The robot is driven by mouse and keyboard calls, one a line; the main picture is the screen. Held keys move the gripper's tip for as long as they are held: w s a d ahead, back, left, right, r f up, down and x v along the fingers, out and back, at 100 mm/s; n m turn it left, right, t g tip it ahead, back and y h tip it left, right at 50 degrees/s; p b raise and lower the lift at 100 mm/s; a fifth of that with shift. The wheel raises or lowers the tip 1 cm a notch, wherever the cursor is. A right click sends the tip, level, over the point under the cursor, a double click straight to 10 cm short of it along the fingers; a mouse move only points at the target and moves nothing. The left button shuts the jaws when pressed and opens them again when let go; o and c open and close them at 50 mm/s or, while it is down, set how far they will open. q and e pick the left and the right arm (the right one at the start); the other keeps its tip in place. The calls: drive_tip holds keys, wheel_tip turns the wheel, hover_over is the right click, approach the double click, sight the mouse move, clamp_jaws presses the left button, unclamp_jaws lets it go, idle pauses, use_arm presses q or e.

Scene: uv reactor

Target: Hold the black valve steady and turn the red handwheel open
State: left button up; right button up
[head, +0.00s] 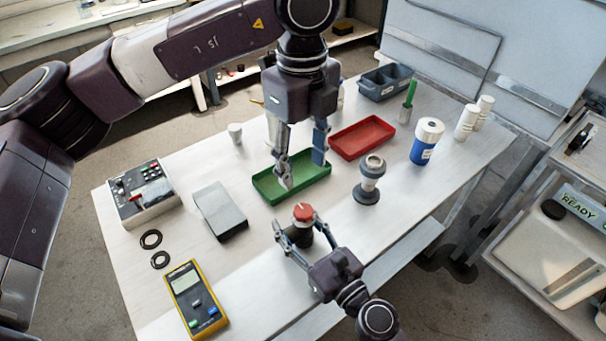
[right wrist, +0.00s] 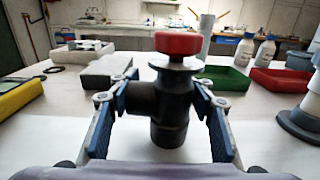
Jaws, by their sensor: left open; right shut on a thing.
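The black valve (head: 299,238) stands upright on the table, with the red handwheel (head: 303,212) on top. In the right wrist view the black valve body (right wrist: 170,122) sits between the blue-padded fingers, below a flange and the red handwheel (right wrist: 178,44). My right gripper (head: 294,226) is shut on the valve body from the near side; its fingers also show in the right wrist view (right wrist: 163,103). My left gripper (head: 302,170) is open and points down over the green tray, above and behind the handwheel. It is empty and apart from the handwheel.
Behind the valve are a green tray (head: 265,188) and a red tray (head: 362,138). A grey flanged part (head: 369,188) stands to the right. A grey box (head: 220,210), black rings (head: 150,239) and a yellow multimeter (head: 195,300) lie left. The table's front is mostly clear.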

idle(0.3)
drive_tip(key=o, duration=1.5)
drive_tip(key=shift+o, duration=0.2)
